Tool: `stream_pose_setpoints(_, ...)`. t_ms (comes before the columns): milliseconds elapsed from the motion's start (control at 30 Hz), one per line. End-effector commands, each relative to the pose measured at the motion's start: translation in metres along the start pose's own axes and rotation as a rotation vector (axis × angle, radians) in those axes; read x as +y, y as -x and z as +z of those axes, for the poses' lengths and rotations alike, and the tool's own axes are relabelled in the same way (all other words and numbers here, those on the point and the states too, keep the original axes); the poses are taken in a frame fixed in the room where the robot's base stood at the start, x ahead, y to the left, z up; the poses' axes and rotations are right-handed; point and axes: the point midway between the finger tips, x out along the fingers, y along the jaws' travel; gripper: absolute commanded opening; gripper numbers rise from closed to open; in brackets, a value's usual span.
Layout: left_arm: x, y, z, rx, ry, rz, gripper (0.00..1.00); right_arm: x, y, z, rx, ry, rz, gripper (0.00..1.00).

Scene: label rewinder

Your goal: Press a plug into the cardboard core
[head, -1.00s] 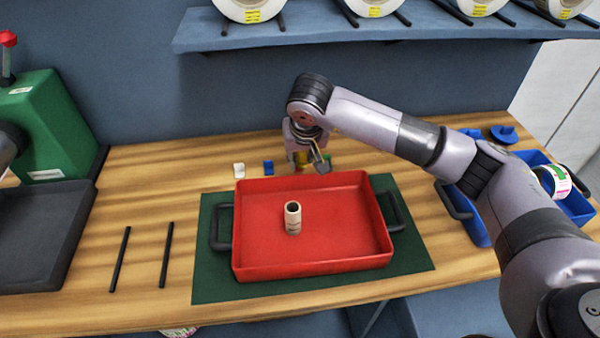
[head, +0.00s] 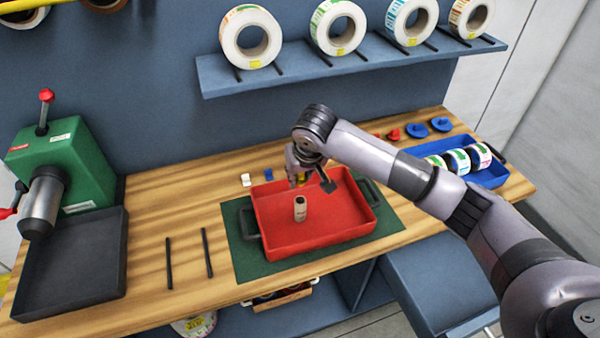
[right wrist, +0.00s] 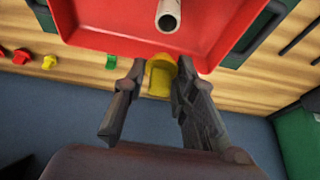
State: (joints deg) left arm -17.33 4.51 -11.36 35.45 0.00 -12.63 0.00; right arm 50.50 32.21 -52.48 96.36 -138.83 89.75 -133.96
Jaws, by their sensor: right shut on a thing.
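The cardboard core (head: 300,209) is a tan tube standing upright in the red tray (head: 340,222); its open top shows in the right wrist view (right wrist: 168,18). My right gripper (head: 312,182) is over the back rim of the tray, behind the core and apart from it. It is shut on a yellow plug (right wrist: 161,76), seen between the fingers in the right wrist view. The plug is mostly hidden by the fingers in the head view. My left gripper is not in view.
The tray sits on a green mat (head: 244,262). A white plug (head: 246,180) and a blue plug (head: 269,174) lie behind it. A green machine (head: 65,165) with a black tray (head: 70,265) stands left. A blue bin (head: 490,177) with label rolls is right.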

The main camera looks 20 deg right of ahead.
Motion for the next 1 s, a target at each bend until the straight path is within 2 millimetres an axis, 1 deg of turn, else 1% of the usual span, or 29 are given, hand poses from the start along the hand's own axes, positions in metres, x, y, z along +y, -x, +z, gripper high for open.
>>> stream_pose_setpoints(67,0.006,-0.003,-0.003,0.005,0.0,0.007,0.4,0.0,-0.004,0.002,-0.001,0.0,-0.001,0.15)
stream_pose_setpoints(167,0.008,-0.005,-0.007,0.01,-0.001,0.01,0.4,-0.001,-0.009,0.004,-0.002,0.0,-0.001,0.15)
stream_pose_setpoints(533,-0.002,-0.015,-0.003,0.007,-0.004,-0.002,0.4,-0.001,-0.029,0.013,-0.003,-0.001,-0.001,0.15)
stream_pose_setpoints(833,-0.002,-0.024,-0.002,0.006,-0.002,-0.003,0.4,-0.001,-0.046,0.02,-0.002,-0.001,-0.001,0.15)
stream_pose_setpoints(1000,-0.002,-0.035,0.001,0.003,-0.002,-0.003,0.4,0.0,-0.056,0.023,0.001,0.0,0.0,0.15)
